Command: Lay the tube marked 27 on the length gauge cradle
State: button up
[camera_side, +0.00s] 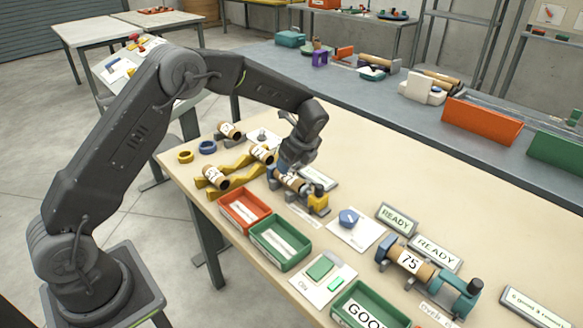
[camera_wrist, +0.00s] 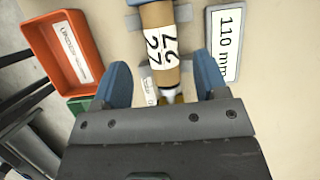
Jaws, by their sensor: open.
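The tube marked 27 (camera_wrist: 160,45) is brown cardboard with a white label. It lies on the length gauge cradle, between a blue end piece (camera_wrist: 205,14) and a yellow end part. In the side view the tube (camera_side: 291,181) is partly hidden by my gripper, and the gauge's yellow end (camera_side: 318,202) shows at its right. My gripper (camera_wrist: 161,80) is open, with its blue fingers apart on either side of the tube's line and no contact visible. In the side view my gripper (camera_side: 292,166) is right above the gauge.
A display (camera_wrist: 226,44) reading 110 mm lies beside the gauge. Red (camera_side: 244,210) and green (camera_side: 280,242) trays stand in front. Other tubes (camera_side: 215,177) rest on a yellow zigzag rack (camera_side: 238,177) at left. A tube marked 75 (camera_side: 411,262) sits in a fixture at right.

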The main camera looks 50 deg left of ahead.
jog(key=v, duration=1)
jog(key=shift+r, duration=0.2)
jog(key=s+d+r+n+t+h, duration=0.3)
jog(key=s+r+n, duration=0.75)
jog(key=s, duration=0.65)
jog(key=s+d+n+t+h, duration=0.1)
jog(key=s+n, duration=0.6)
jog(key=s, duration=0.8)
jog(key=shift+d+f+t, duration=0.45)
jog(key=shift+f+t, duration=0.05)
jog(key=shift+t, duration=0.3)
jog(key=shift+n, duration=0.25)
